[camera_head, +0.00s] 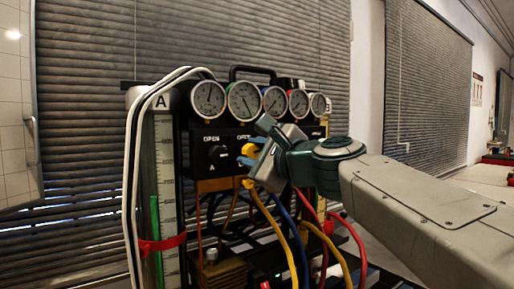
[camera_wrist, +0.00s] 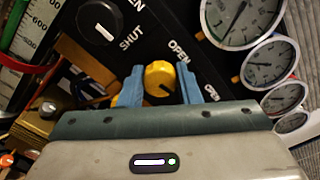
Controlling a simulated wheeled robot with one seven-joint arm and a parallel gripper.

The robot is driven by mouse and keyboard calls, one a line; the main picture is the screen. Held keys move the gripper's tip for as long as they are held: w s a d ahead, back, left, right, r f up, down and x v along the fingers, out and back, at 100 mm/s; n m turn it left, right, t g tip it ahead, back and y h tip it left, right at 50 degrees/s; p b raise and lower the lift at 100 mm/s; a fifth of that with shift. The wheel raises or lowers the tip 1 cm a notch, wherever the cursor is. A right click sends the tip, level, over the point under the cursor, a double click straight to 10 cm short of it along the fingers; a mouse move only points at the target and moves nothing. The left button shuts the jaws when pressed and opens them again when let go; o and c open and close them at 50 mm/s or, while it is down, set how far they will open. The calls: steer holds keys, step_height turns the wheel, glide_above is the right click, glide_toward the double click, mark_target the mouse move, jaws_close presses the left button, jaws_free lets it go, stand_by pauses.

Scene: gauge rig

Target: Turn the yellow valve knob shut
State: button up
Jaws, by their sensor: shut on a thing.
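The yellow valve knob (camera_wrist: 159,77) is on the black panel of the gauge rig, with a dark pointer mark on its face. My gripper (camera_wrist: 166,88) has its two blue fingers on either side of the knob and is shut on it. In the head view my gripper (camera_head: 250,156) reaches the panel from the right, and it mostly hides the knob. "OPEN" lettering (camera_wrist: 179,51) is printed beside the knob in the wrist view. Any lettering for the knob's shut side is hidden.
A black knob (camera_head: 217,154) marked A sits left of my gripper. Several round gauges (camera_head: 244,101) line the panel's top. Yellow, blue and red hoses (camera_head: 287,235) hang below my gripper. White hoses (camera_head: 134,165) run down the rig's left side.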

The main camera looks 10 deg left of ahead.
steer(key=shift+m, duration=0.8)
steer(key=shift+f+p, duration=0.1)
steer(key=shift+p, duration=0.2)
steer(key=o, duration=1)
steer(key=shift+c, duration=0.2)
steer(key=shift+s+d, duration=0.1)
steer(key=shift+d, duration=0.05)
